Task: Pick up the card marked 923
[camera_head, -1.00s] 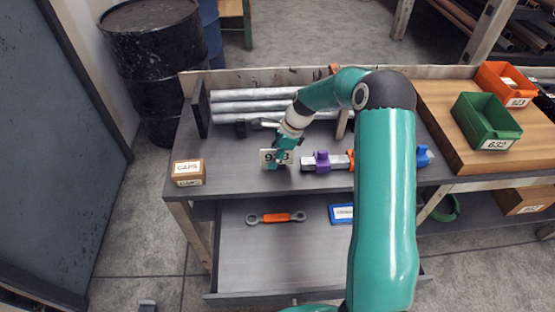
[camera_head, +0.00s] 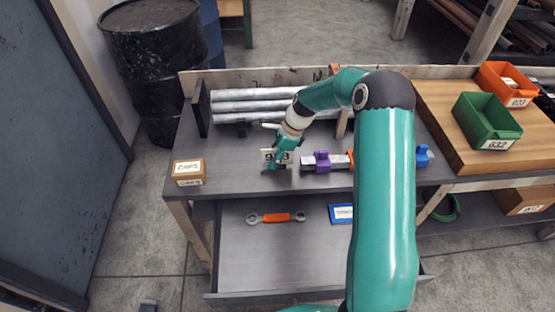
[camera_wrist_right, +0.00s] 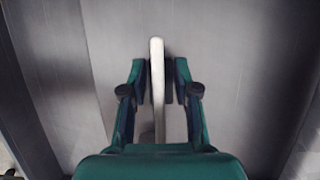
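The white card (camera_head: 267,156) with dark digits stands upright near the front of the grey bench top (camera_head: 225,170). In the head view my right gripper (camera_head: 277,162) is at the card and hides its middle digit; a 9 and a 3 show. In the right wrist view the card (camera_wrist_right: 157,80) is seen edge-on as a pale strip. Whether the card touches the bench cannot be told. My left gripper is not in view.
A purple-and-orange part (camera_head: 322,160) lies just right of the card. Grey pipes (camera_head: 250,106) lie behind it. A cardboard box (camera_head: 188,172) stands at the bench's left. An open drawer (camera_head: 250,270) below holds an orange-handled wrench (camera_head: 277,217). Green (camera_head: 487,120) and orange (camera_head: 508,84) bins stand at right.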

